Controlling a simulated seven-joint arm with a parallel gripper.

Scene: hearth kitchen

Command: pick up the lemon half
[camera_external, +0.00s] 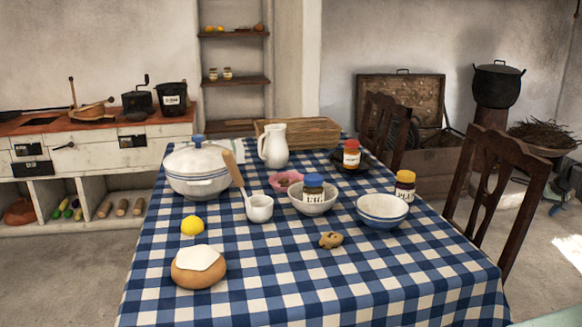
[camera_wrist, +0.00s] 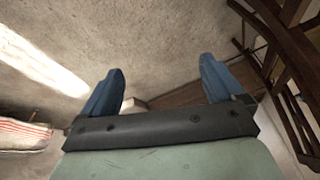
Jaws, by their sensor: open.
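The lemon half (camera_external: 192,226) is a small yellow dome on the blue-and-white checked tablecloth (camera_external: 290,290), toward the left side of the table. It sits just behind a round brown bread with a white patch on top. My gripper (camera_wrist: 162,92) shows in the wrist view with its two blue fingers wide apart and nothing between them. It faces the floor, a wall and chair parts, and the lemon half is not in that view. My gripper cannot be made out in the external view, so its distance to the lemon half cannot be told.
The bread (camera_external: 198,268) is close in front of the lemon half. A ginger piece (camera_external: 331,240) and bowls (camera_external: 382,212) lie farther right. The front cloth is clear.

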